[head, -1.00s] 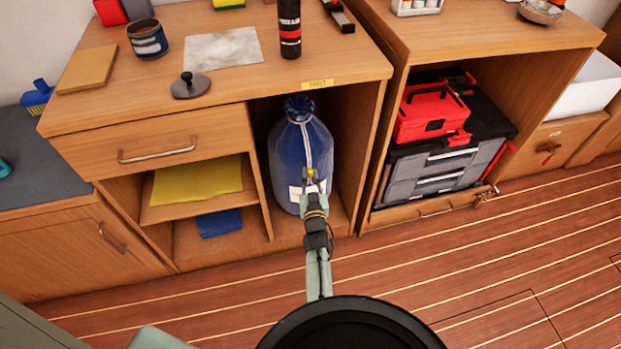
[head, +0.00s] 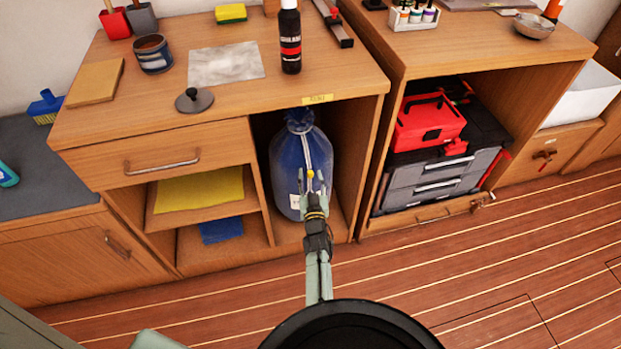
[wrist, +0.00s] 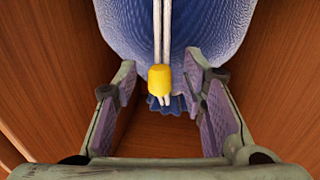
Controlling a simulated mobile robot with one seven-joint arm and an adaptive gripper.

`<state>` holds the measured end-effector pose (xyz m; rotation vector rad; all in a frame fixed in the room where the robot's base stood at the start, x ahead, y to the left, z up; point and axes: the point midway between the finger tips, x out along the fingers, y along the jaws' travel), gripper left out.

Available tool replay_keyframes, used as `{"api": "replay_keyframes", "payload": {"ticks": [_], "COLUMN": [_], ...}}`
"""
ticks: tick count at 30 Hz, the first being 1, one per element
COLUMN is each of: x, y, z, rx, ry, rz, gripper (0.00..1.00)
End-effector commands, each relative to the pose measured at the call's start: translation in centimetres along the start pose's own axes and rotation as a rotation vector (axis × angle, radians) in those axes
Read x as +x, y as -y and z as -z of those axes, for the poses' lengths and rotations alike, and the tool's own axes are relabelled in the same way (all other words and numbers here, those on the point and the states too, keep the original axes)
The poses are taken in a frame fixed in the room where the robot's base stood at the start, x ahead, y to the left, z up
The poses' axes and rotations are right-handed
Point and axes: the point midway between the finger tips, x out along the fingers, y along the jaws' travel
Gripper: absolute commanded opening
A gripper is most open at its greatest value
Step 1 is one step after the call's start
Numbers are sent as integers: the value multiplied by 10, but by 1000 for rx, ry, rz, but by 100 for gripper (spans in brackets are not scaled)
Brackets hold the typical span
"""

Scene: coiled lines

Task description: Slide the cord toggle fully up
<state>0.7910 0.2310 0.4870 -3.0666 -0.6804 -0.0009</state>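The cord toggle (wrist: 159,79) is a small yellow piece on two pale cords (wrist: 162,30) in the wrist view. It also shows as a yellow spot in the head view (head: 310,174). The cords lie along the front of a blue mesh bag (head: 287,165) with a gathered neck, standing inside the open cabinet bay. My gripper (head: 312,187) is in front of the bag. In the wrist view my gripper (wrist: 162,95) is open, with one finger on each side of the toggle and a visible gap to both. A dark blue frilled edge (wrist: 168,103) shows behind the toggle.
The bay's wooden walls stand close on both sides of the bag, and the countertop (head: 120,125) overhangs it. A shelf with a yellow cloth (head: 200,190) is to the left. A red toolbox (head: 428,122) sits in the right cabinet. The floor in front is clear.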

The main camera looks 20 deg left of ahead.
Motion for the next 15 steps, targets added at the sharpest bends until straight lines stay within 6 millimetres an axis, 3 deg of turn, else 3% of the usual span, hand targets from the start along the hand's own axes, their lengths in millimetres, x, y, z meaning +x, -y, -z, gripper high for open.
{"api": "replay_keyframes", "payload": {"ticks": [8, 15], "x": [-10, -49], "y": [0, 0], "z": [-2, -1], "rx": [0, -1], "ry": [3, 2], "rz": [0, 0], "gripper": [38, 38]}}
